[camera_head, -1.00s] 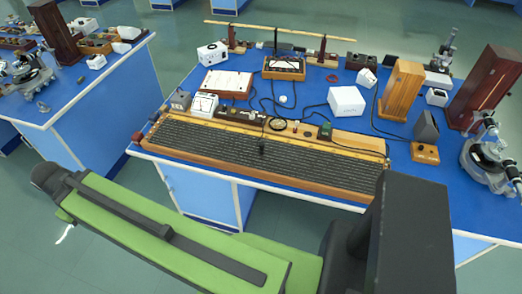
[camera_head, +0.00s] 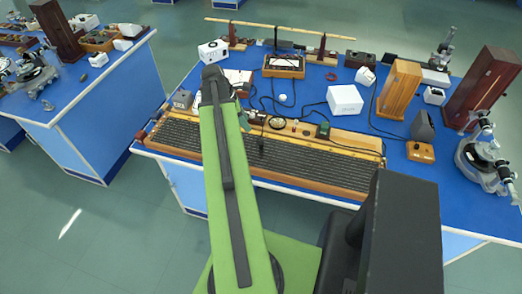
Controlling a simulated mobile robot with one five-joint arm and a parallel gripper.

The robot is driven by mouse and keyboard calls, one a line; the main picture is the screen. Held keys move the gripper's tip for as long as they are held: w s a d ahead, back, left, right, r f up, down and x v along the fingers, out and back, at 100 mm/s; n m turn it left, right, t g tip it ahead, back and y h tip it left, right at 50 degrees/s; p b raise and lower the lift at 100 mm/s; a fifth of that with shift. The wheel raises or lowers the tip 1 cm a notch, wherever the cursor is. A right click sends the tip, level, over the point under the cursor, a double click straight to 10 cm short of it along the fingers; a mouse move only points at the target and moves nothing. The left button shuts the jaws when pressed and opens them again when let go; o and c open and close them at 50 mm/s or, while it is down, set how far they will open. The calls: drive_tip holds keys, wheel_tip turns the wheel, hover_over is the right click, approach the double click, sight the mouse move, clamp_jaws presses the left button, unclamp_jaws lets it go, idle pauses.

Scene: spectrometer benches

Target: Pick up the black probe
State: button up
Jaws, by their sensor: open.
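The black probe (camera_head: 261,147) is a small, thin dark piece standing out over the ribbed dark surface of the long wooden-framed instrument (camera_head: 330,171), near its middle. My gripper (camera_head: 256,118) shows only as a small part just right of my green arm, over the instrument's back strip. It is open, a little behind and above the probe in the picture, and seems apart from it.
A grey-faced box (camera_head: 423,126) on a wooden base stands right. Another blue bench (camera_head: 75,118) is at left.

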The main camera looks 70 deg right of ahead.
drive_tip(key=b, duration=1)
approach(261, 143)
drive_tip(key=x, duration=0.5)
drive_tip(key=shift+w+a+f, duration=0.15)
drive_tip(key=shift+w, duration=0.05)
drive_tip(key=shift+s+f, duration=0.1)
drive_tip(key=shift+f, duration=0.05)
drive_tip(key=b+x, duration=0.4)
drive_tip(key=x, duration=0.1)
drive_tip(key=shift+s+d+b, duration=0.15)
drive_tip(key=shift+d+b, duration=0.05)
drive_tip(key=shift+b, duration=0.2)
drive_tip(key=shift+c, duration=0.4)
clamp_jaws()
